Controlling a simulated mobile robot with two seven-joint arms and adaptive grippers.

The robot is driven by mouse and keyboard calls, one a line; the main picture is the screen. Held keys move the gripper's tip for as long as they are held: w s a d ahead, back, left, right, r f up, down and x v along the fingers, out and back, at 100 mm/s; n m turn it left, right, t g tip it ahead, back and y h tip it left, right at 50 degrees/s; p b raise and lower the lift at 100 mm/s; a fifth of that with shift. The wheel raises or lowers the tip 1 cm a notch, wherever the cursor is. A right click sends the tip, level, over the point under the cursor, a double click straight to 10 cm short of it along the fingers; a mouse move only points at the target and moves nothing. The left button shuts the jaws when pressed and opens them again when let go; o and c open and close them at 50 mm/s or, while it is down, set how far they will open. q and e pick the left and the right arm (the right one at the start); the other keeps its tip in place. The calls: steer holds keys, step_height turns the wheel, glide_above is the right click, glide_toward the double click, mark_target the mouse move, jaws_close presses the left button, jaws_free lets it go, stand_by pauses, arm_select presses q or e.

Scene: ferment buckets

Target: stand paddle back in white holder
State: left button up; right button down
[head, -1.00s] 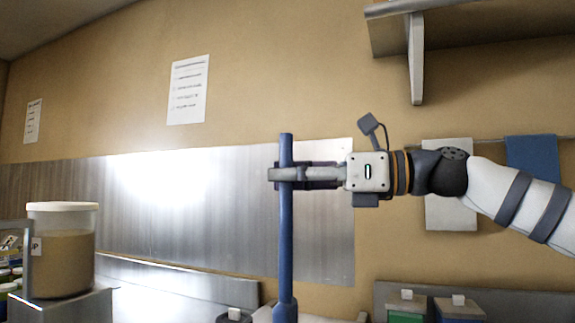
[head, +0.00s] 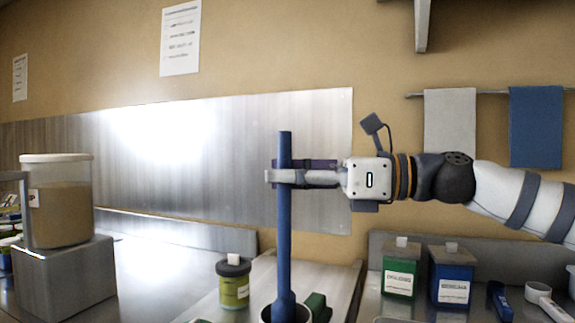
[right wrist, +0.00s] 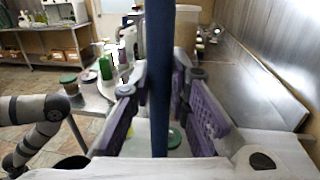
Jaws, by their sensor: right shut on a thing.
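The blue paddle (head: 284,225) stands upright in the head view, with its wider lower part near the bottom edge. My right gripper (head: 285,177) is shut on the upper part of its shaft. The shaft also shows upright between the purple-padded fingers in the right wrist view (right wrist: 160,85). A round, pale-rimmed holder (head: 266,314) shows at the paddle's lower end, cut off by the picture's bottom edge. I cannot tell whether the paddle's end is inside it or only above it. My left gripper is not in view.
A yellow-green jar with a dark lid (head: 234,285) stands left of the paddle. A brown-filled bucket (head: 58,200) sits on a metal block (head: 65,275) farther left. Green (head: 400,270) and blue (head: 451,277) boxes stand at right, with scoops (head: 546,298) beside them.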

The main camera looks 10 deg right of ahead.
steer(key=c, duration=1.5)
jaws_free()
steer(key=shift+o, duration=0.2)
steer(key=v, duration=1.2)
steer(key=shift+r, duration=0.1)
